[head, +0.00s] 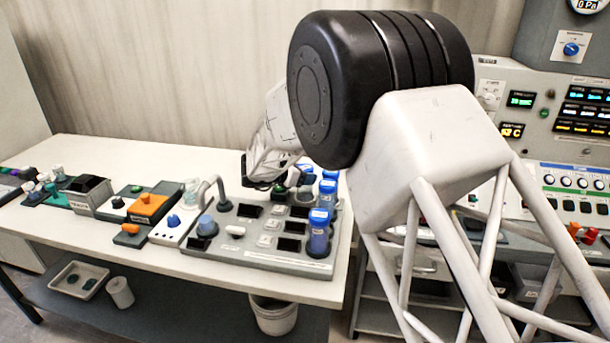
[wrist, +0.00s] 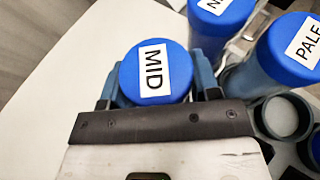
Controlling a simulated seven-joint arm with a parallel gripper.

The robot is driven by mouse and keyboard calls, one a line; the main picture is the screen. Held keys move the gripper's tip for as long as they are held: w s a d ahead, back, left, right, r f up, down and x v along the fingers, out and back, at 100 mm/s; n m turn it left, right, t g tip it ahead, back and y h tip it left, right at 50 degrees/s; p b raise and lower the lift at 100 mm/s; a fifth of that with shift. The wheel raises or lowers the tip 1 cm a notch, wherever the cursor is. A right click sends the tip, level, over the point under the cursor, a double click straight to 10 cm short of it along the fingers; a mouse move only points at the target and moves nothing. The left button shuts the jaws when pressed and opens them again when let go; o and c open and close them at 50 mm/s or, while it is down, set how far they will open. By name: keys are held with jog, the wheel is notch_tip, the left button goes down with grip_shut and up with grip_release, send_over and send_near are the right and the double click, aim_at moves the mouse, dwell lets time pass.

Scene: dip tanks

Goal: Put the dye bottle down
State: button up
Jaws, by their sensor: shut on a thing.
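The dye bottle (wrist: 172,92) has a blue lid with a white label reading MID. In the wrist view it sits between the two blue-grey fingers of my gripper (wrist: 158,82), which are shut on its sides. Its lower body and base are hidden under the lid, so I cannot tell whether it touches a surface. In the head view my gripper (head: 285,187) is over the back of the grey station board (head: 262,262), and my arm hides much of it. I cannot single out the held bottle there.
Two more blue-lidded bottles, one labelled PALE (wrist: 296,48) and one with a partly cut-off label (wrist: 222,12), stand close on the right in the wrist view. Round sockets (wrist: 285,117) lie below them. Bare white tabletop (wrist: 60,75) shows at left.

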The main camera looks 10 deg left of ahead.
jog(key=shift+f, duration=0.1)
jog(key=o, duration=0.9)
jog(key=v, duration=1.2)
dwell(0.5)
